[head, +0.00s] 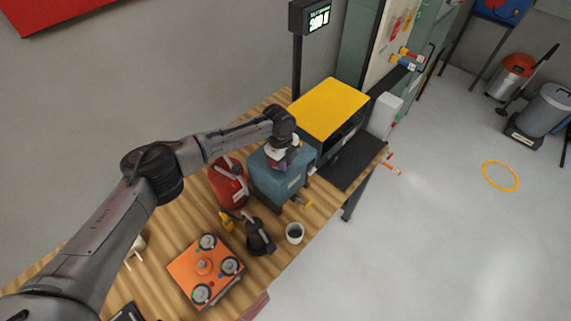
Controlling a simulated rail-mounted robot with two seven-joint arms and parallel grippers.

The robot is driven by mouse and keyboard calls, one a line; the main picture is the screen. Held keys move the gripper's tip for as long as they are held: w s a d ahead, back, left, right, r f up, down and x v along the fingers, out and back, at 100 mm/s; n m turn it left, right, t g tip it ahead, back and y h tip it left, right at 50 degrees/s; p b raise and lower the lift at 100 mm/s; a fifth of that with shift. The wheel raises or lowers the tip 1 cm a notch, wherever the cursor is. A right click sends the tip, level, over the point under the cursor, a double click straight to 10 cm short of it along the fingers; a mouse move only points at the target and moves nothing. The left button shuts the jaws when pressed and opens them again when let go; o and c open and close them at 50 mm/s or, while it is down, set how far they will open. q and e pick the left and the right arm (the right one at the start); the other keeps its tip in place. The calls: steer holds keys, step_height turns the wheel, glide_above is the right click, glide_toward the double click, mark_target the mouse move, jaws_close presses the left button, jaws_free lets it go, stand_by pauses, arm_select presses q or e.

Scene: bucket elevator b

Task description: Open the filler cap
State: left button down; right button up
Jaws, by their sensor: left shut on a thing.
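A blue-grey tank (270,184) stands on the wooden bench, with a small yellow tap low on its front. My left arm reaches in from the left, and my left gripper (284,157) points down at the tank's top. It is shut on the filler cap there. The cap itself is mostly hidden by the gripper, so I cannot tell how far it is turned or whether it is lifted. My right gripper is not in view.
A red can (229,186) stands close left of the tank. A black jug (258,238), a cup (294,234) and an orange plate (184,265) with round parts are in front. A yellow-topped machine (328,106) and display (318,17) stand behind. Open floor lies right.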

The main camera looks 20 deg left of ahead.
arm_select(q)
steer(key=shift+w+a+r+g+h+b, duration=0.1)
steer(key=shift+a+r+g+h+b, duration=0.1)
steer(key=shift+h+b, duration=0.35)
steer(key=shift+w+a+r+g+h+b, duration=0.1)
steer(key=shift+a+g+h+b, duration=0.1)
steer(key=shift+h+b, duration=0.3)
steer(key=shift+w+a+r+g+h+b, duration=0.1)
steer(key=shift+a+r+g+h+b, duration=0.35)
steer(key=shift+h+b, duration=0.7)
steer(key=shift+a+r+h+b, duration=0.2)
steer(key=shift+r+h+b, duration=0.15)
steer(key=shift+b, duration=0.25)
steer(key=c, duration=1)
jaws_free()
